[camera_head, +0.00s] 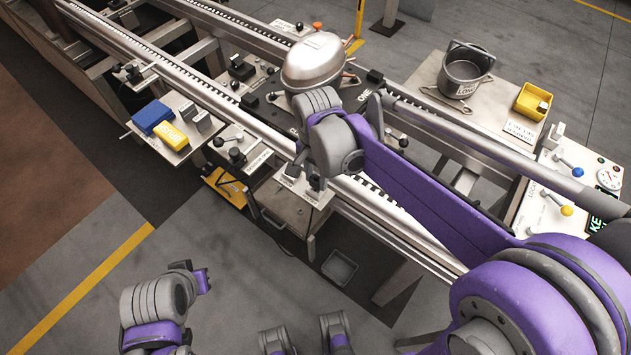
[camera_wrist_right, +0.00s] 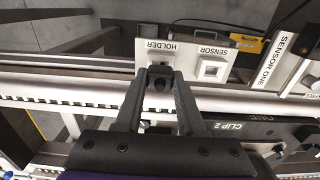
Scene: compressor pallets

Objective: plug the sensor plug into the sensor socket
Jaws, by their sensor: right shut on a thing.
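My right gripper (camera_wrist_right: 160,80) is shut on a small dark block, which looks like the sensor plug (camera_wrist_right: 160,77). In the right wrist view the plug sits between the fingertips at the plate's edge, beside the label HOLDER. Whether it still sits in the holder cannot be told. The sensor socket (camera_wrist_right: 212,68), a pale square with a raised rim, is on the same plate to the right, under the label SENSOR. It is apart from the fingers.
A plate labelled SENSOR ONE (camera_wrist_right: 283,50) stands right of the socket. A silver compressor dome (camera_head: 315,60) is on the pallet behind my wrist. A grey pot (camera_head: 462,78) and yellow bin (camera_head: 533,101) stand at the right. Rails (camera_head: 385,215) run past the plate.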

